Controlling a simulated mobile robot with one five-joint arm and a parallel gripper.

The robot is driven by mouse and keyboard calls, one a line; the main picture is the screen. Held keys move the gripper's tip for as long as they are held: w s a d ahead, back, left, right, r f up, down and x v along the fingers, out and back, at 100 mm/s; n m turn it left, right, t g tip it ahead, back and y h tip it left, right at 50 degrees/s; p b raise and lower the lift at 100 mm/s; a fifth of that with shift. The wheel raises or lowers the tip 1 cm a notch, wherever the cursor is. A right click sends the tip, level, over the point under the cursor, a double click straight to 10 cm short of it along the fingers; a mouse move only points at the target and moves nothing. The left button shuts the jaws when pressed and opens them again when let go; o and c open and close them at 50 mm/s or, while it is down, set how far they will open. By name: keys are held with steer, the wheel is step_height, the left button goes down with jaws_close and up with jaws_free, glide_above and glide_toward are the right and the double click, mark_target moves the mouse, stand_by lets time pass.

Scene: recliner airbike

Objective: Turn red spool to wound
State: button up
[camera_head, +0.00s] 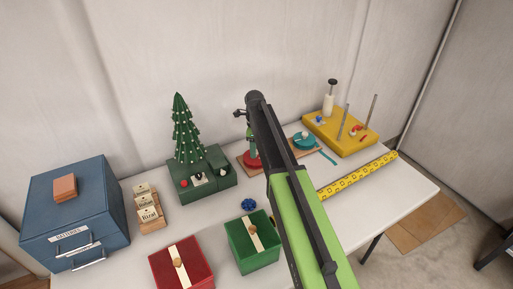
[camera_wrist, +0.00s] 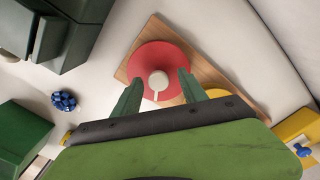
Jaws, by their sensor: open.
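The red spool (camera_head: 250,162) sits on a wooden board (camera_head: 284,160) behind my arm in the head view, partly hidden. In the wrist view the red spool (camera_wrist: 155,62) is a round red disc with a pale central knob (camera_wrist: 158,80) and a short pale line running from it. My gripper (camera_wrist: 159,75) is open, its two green fingers apart on either side of the knob as seen from the wrist. In the head view my gripper (camera_head: 251,146) points down over the spool. I cannot tell whether the fingers touch it.
A teal spool (camera_head: 305,143) is right of the red one. A green base with a small tree (camera_head: 187,135) stands left. A yellow block with posts (camera_head: 340,135) is at right. Red (camera_head: 182,268) and green boxes (camera_head: 252,243) are in front, with a blue bow (camera_head: 249,204) behind.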

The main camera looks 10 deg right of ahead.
step_height(320, 180, up, 17)
steer(key=p, duration=1.6)
